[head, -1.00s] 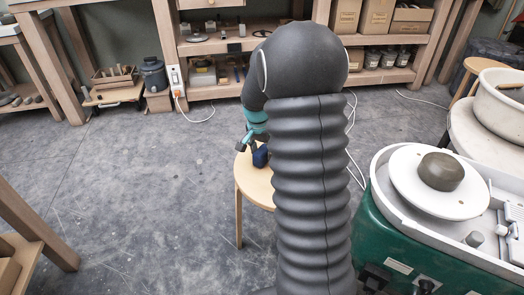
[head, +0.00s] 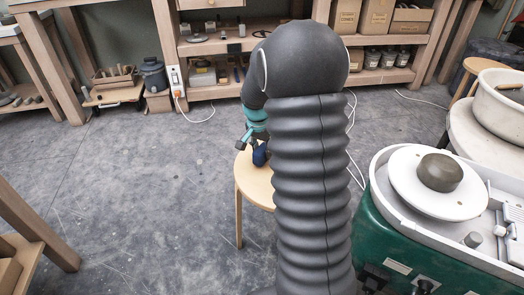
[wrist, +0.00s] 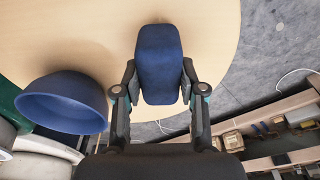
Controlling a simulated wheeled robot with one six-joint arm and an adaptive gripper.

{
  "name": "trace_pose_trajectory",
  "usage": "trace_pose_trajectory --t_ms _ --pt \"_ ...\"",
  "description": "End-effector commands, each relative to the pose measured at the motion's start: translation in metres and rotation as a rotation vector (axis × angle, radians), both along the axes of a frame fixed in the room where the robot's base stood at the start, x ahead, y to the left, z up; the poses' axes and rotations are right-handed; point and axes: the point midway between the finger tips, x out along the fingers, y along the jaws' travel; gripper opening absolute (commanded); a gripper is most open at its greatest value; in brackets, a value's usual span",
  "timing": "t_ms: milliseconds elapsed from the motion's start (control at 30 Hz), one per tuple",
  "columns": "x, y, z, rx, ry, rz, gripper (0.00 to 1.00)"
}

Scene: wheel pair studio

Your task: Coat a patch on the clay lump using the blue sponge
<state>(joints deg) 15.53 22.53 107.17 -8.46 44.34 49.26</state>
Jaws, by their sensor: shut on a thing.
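The blue sponge (wrist: 159,48) is gripped between the two fingers of my gripper (wrist: 159,84) in the wrist view. In the head view the sponge (head: 259,156) shows as a small dark blue shape at the round wooden stool (head: 254,188), left of my arm. I cannot tell whether it touches the stool top. The clay lump (head: 440,172), brown and rounded, sits on the white wheel disc (head: 407,190) at the right. My gripper is well to the left of the lump, partly hidden by my arm in the head view.
A blue bowl (wrist: 62,104) stands on the stool in the wrist view, left of the sponge; my arm seems to hide it in the head view. The green potter's wheel (head: 375,240) has a grey splash tray around the disc. Open floor (head: 150,200) lies to the left.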

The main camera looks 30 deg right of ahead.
Motion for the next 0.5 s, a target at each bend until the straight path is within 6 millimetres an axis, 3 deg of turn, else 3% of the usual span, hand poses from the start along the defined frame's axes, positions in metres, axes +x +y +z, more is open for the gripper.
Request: trace_pose_trajectory --t_ms 500 --pt "0.000 0.000 0.039 0.001 -0.001 0.000 0.01"
